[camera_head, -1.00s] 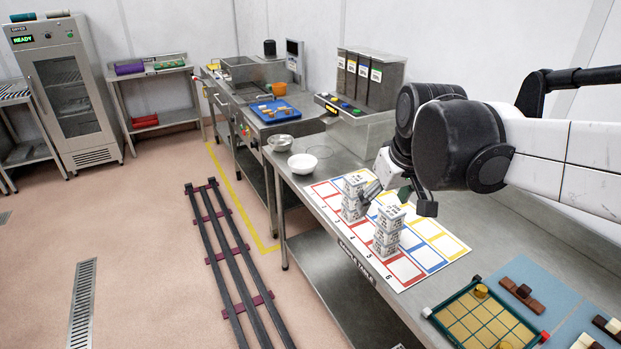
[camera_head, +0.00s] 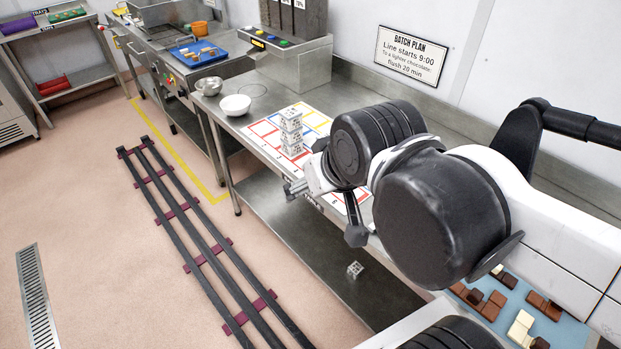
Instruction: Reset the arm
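My gripper (camera_head: 325,212) hangs at the front edge of the bench, at the end of my black-and-white arm. A metallic part points left and a dark part points down; the arm's joints hide much of it, and whether it is open or shut is unclear. A stack of white printed blocks (camera_head: 291,132) stands upright on the coloured grid mat (camera_head: 262,128), left of the arm. A white patterned patch shows among the dark arm parts; I cannot tell whether it is a block.
The steel bench carries a white bowl (camera_head: 235,105), a metal bowl (camera_head: 209,86) and a dispenser (camera_head: 290,60). Chocolate pieces lie on a blue mat (camera_head: 571,327) at lower right, partly behind my arm. Dark rails (camera_head: 190,227) run along the floor. The lower shelf (camera_head: 305,235) is mostly bare.

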